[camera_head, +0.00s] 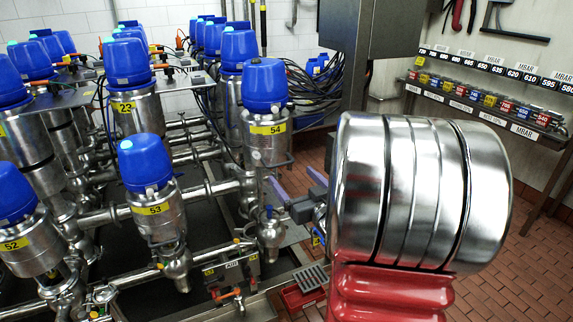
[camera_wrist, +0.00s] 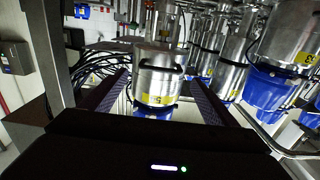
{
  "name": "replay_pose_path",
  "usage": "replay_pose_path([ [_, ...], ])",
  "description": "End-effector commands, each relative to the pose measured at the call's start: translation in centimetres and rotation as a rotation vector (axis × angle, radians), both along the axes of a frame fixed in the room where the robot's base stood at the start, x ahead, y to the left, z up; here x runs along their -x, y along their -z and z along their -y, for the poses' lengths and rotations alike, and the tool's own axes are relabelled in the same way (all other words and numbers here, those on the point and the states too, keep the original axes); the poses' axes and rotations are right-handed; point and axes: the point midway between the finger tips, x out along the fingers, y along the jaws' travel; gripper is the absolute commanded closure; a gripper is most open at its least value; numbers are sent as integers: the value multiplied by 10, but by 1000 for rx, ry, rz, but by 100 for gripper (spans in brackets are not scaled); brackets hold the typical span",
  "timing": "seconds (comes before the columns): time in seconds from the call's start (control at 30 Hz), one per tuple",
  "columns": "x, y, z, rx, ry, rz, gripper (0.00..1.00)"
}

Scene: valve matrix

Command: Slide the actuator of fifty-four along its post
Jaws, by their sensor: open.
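Valve fifty-four (camera_head: 267,135) stands upright in the head view, with a blue cap (camera_head: 264,83), a steel body and a yellow label (camera_head: 268,128) reading 54. Below the body a narrower section runs down to the pipework. My gripper (camera_head: 297,184) is just right of this lower section, its fingers pointing towards it. In the wrist view, which appears upside down, my gripper (camera_wrist: 158,77) is open with one finger on each side of a steel actuator (camera_wrist: 158,83) with a yellow label and a blue cap. I cannot tell whether either finger touches it.
A steel cabinet (camera_head: 372,30) and black cables (camera_head: 318,82) are behind. A labelled rack (camera_head: 480,90) stands at the right wall. Brick floor lies open at right.

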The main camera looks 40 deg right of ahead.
Motion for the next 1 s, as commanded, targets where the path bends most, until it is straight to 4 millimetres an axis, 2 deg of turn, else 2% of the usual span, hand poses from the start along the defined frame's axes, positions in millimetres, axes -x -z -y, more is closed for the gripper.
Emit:
replay_pose_path([
  [0.3, -49, 0, 14, 0, -2, 0, 19],
  [0.5, -71, 0, 21, 1, 0, 1, 19],
  [0.9, -77, 0, 24, 1, 2, 0, 19],
  [1.0, -77, 0, 24, 1, 3, 0, 25],
])
